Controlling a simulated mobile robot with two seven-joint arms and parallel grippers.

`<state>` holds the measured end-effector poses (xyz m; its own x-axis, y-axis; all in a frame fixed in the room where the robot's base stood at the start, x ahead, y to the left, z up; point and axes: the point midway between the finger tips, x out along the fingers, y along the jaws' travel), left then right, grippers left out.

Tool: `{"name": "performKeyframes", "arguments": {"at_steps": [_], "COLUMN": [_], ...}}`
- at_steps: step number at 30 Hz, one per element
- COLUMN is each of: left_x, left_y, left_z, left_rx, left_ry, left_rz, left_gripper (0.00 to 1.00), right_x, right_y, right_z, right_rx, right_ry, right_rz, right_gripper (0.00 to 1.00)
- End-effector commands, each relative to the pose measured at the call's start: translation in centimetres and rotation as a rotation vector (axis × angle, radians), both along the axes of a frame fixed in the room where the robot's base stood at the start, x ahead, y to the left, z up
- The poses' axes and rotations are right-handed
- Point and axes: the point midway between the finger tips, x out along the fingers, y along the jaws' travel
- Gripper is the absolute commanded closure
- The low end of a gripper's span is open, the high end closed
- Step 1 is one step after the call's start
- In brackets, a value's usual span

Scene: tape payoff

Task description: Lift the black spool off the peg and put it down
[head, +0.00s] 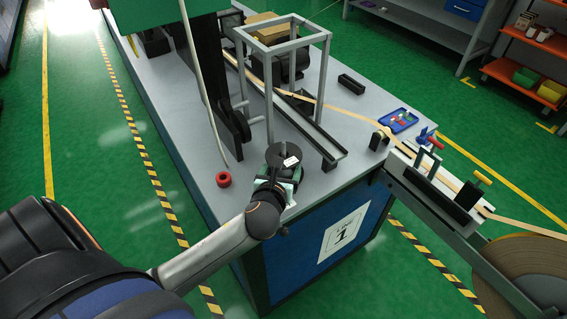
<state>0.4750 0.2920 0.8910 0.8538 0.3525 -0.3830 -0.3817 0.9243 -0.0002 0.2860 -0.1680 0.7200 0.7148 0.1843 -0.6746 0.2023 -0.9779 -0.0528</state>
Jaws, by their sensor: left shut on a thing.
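The black spool (279,152) is near the front corner of the grey workbench, with its round face up and a small white label on it. My left gripper (276,178) reaches in from the lower left and is shut on the near side of the spool. The gripper and wrist hide the spool's lower part, so I cannot tell whether it rests on anything. I cannot make out a peg under it. My right gripper is out of view.
A blue tray (399,121) is at the right. A large tape roll (530,275) is at lower right.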

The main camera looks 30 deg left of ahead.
Motion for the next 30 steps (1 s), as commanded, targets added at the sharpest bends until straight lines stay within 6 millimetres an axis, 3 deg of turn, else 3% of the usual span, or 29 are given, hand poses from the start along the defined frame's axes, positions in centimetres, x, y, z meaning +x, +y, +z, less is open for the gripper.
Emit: {"name": "performKeyframes", "arguments": {"at_steps": [5,11,30], "left_x": [0.1,0.1,0.1], "left_y": [0.0,0.0,0.0], "left_z": [0.4,2.3,14.6], "left_rx": [0.0,0.002,0.001], "left_ry": [-0.004,-0.008,-0.01], "left_rz": [-0.001,-0.001,-0.001], "left_gripper": [1.0,1.0,1.0], "right_x": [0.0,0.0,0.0], "right_y": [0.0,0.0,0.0], "right_z": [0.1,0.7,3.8], "right_rx": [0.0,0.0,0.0], "right_ry": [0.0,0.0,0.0], "right_rz": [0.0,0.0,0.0], "right_gripper": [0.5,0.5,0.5]}}
